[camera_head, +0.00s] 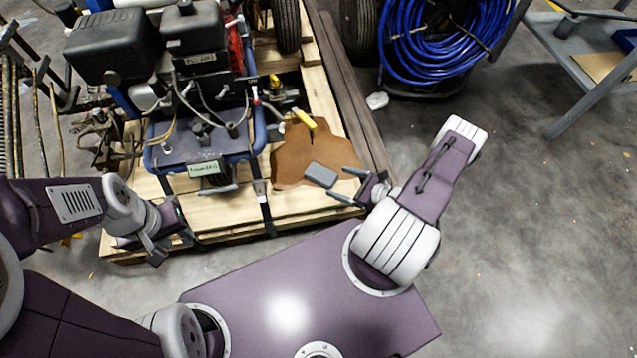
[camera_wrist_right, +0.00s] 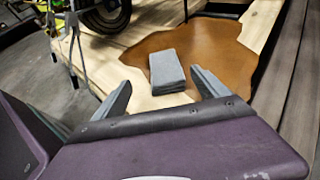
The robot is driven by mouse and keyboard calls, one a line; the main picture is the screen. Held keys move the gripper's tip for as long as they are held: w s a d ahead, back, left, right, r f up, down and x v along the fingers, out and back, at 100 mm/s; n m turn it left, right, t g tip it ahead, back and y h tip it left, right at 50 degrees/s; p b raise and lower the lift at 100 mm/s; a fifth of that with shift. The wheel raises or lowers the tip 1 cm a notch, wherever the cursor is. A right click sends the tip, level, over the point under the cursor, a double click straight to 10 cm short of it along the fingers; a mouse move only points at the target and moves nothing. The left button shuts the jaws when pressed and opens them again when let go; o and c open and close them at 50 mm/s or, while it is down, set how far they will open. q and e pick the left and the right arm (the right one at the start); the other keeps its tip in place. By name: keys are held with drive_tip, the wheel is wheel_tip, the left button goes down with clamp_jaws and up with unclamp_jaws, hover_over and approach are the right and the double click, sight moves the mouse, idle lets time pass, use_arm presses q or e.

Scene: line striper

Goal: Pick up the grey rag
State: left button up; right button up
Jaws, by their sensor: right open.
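The grey rag (camera_head: 320,174) is a small folded block lying at the front edge of a brown leather-like piece (camera_head: 300,145) on the wooden pallet. My right gripper (camera_head: 338,184) is open and close to the rag, just to its right. In the right wrist view the rag (camera_wrist_right: 167,71) lies beyond the two spread fingertips (camera_wrist_right: 161,84), roughly between them, with nothing held. My left gripper (camera_head: 185,228) is at the pallet's front left, away from the rag; its jaws are too unclear to read.
A line striper machine (camera_head: 200,90) with a blue frame stands on the pallet (camera_head: 240,213), left of the rag. A blue hose coil (camera_head: 440,40) stands behind at right. A grey metal stand (camera_head: 585,85) is at far right. Concrete floor at right is mostly clear.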

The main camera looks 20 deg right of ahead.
sight(322, 174)
drive_tip(key=b+x, duration=0.2)
drive_tip(key=x, duration=0.1)
drive_tip(key=shift+f, duration=0.2)
drive_tip(key=shift+w+a, duration=0.2)
drive_tip(key=shift+w, duration=0.15)
drive_tip(key=b+x, duration=0.4)
drive_tip(key=x, duration=0.1)
drive_tip(key=shift+d+f+b, duration=0.25)
drive_tip(key=shift+d+b, duration=0.05)
drive_tip(key=shift+w+r, duration=0.1)
drive_tip(key=shift+w, duration=0.1)
drive_tip(key=shift+r, duration=0.1)
drive_tip(key=c, duration=1.5)
